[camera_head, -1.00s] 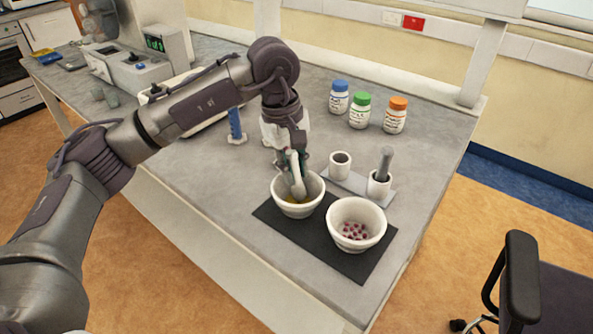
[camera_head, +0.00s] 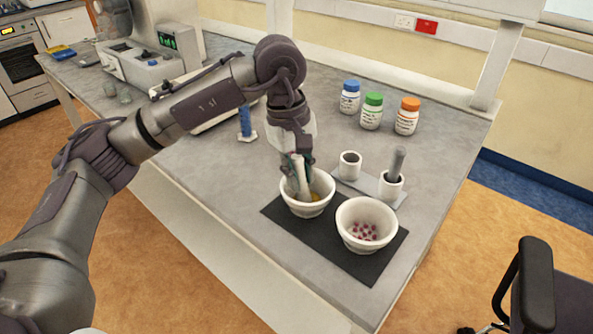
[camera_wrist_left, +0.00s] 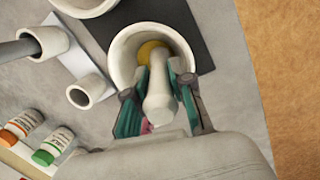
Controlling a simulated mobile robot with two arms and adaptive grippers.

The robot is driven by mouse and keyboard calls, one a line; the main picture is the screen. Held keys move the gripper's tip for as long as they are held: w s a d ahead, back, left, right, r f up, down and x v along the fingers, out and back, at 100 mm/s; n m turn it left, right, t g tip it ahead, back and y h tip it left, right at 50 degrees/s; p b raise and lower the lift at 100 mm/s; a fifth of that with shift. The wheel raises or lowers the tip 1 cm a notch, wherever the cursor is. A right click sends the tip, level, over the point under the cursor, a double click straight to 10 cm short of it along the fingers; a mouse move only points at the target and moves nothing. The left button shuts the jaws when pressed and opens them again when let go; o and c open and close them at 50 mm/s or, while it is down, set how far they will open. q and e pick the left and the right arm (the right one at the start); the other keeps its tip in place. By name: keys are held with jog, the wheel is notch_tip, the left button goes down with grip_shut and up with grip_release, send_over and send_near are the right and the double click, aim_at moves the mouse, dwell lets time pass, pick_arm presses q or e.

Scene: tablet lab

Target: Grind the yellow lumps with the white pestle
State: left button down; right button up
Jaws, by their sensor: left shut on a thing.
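The white pestle (camera_wrist_left: 159,96) is held between the fingers of my left gripper (camera_wrist_left: 157,97), which is shut on it. In the head view my left gripper (camera_head: 297,168) points down over the left white mortar (camera_head: 307,209), and the pestle (camera_head: 303,186) reaches into the bowl. Yellow material (camera_head: 316,197) lies at the bottom; it also shows beside the pestle's lower end in the left wrist view (camera_wrist_left: 148,49). Whether it is lumps or powder I cannot tell. The mortar stands upright on a black mat (camera_head: 285,221). My right gripper is not in view.
A second white mortar (camera_head: 366,211) with several red pieces stands to the right. Behind it, a grey pestle (camera_head: 397,162) stands in one of two small cups; the other cup (camera_head: 349,165) looks empty. Three bottles (camera_head: 372,110) stand farther back. The bench's front left is clear.

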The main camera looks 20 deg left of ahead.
pick_arm(q)
jog(key=shift+w+d, duration=0.15)
jog(key=shift+d, duration=0.25)
jog(key=shift+w+d+f, duration=0.1)
jog(key=shift+w+d, duration=0.05)
jog(key=shift+w, duration=0.35)
jog(key=shift+w+a+b, duration=0.3)
jog(key=shift+w+a, duration=0.1)
jog(key=shift+w, duration=0.05)
jog(key=shift+s+a, duration=0.1)
jog(key=shift+a, duration=0.5)
jog(key=shift+s+a+b, duration=0.15)
jog(key=shift+s+b, duration=0.3)
jog(key=shift+s, duration=0.1)
jog(key=shift+r+p, duration=2.35)
jog(key=shift+r, duration=1.5)
